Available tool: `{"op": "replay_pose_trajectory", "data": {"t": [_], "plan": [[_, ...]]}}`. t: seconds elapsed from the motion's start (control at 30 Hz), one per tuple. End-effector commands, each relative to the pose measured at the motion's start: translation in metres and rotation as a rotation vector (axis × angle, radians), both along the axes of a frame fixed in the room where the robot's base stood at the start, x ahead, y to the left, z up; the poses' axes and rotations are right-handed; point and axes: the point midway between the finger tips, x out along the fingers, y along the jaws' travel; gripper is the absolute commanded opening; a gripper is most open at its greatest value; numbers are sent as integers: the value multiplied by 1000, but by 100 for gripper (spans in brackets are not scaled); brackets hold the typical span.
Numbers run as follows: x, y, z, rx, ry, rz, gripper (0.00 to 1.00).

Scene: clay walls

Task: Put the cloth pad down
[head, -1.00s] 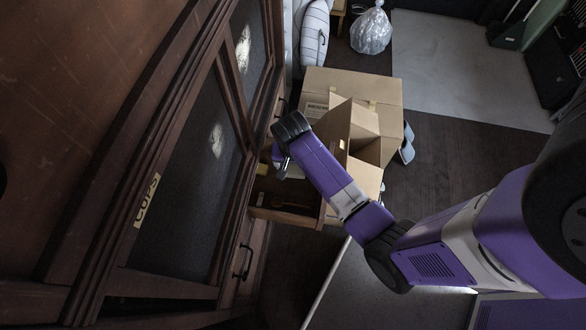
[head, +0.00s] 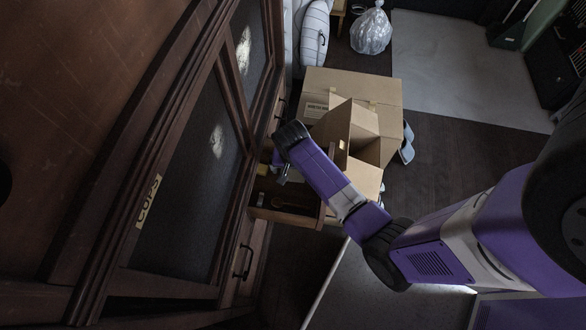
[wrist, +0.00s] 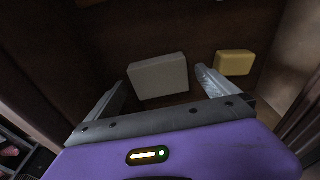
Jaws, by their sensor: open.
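A pale grey-white block, which looks like the cloth pad (wrist: 158,77), lies on a dark brown surface in the wrist view. My gripper (wrist: 161,80) is open, with one finger on each side of the pad and gaps visible between them. In the head view my gripper (head: 282,174) is over the open drawer (head: 284,217) of the dark wooden cabinet. The pad is mostly hidden there by my gripper and wrist.
A yellow block (wrist: 234,63) lies right of the pad, just beyond my right finger. Open cardboard boxes (head: 352,88) stand close beside the drawer, right of my wrist. The glass-doored cabinet (head: 190,170) rises on the left. Dark floor is free farther right.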

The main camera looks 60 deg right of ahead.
Motion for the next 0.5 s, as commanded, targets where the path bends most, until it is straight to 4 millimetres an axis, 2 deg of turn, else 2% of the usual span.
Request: {"op": "replay_pose_trajectory", "data": {"t": [0.17,0.5], "plan": [[0,0,-6,0,0,0,98],[-1,3,54,-1,-3,0,98]]}}
